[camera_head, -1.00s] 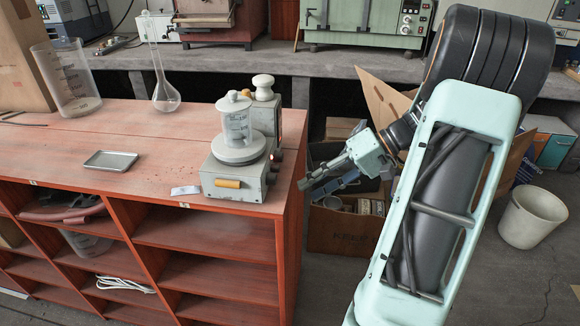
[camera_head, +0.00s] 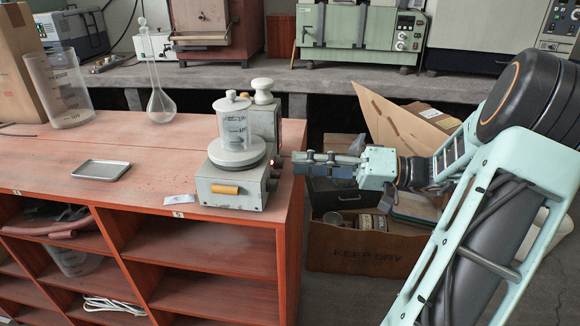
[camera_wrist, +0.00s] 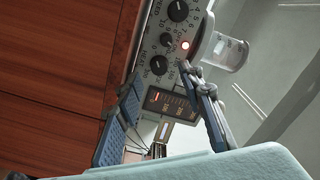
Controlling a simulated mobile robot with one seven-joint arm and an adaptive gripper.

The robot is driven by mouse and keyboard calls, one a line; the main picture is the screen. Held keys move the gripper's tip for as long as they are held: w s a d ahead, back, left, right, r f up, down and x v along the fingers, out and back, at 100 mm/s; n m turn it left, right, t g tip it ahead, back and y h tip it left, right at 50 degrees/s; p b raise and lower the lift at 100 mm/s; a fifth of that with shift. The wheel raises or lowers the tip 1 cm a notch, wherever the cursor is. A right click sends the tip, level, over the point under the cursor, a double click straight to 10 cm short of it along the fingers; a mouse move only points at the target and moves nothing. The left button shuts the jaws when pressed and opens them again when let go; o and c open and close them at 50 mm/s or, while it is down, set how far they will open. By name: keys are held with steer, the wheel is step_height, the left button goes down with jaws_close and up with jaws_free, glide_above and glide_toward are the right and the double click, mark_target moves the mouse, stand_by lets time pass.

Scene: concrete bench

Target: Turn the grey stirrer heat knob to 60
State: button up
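The grey stirrer (camera_head: 232,190) stands at the right end of the red bench with a lidded beaker (camera_head: 235,130) on its round plate. The heat knob's pointer is too small to read. My gripper (camera_head: 296,164) is level, just right of the panel. In the wrist view its fingers (camera_wrist: 160,78) are apart, with the heat knob between and beyond the tips. Contact is not visible.
A metal tray (camera_head: 101,170) and a white card (camera_head: 179,199) lie on the red bench (camera_head: 60,155). A flask (camera_head: 160,104) and a large beaker (camera_head: 62,90) stand behind. An open cardboard box (camera_head: 350,243) sits below my gripper, right of the bench.

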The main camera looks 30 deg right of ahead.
mark_target(279, 163)
steer(key=shift+x, duration=1.75)
jaws_close()
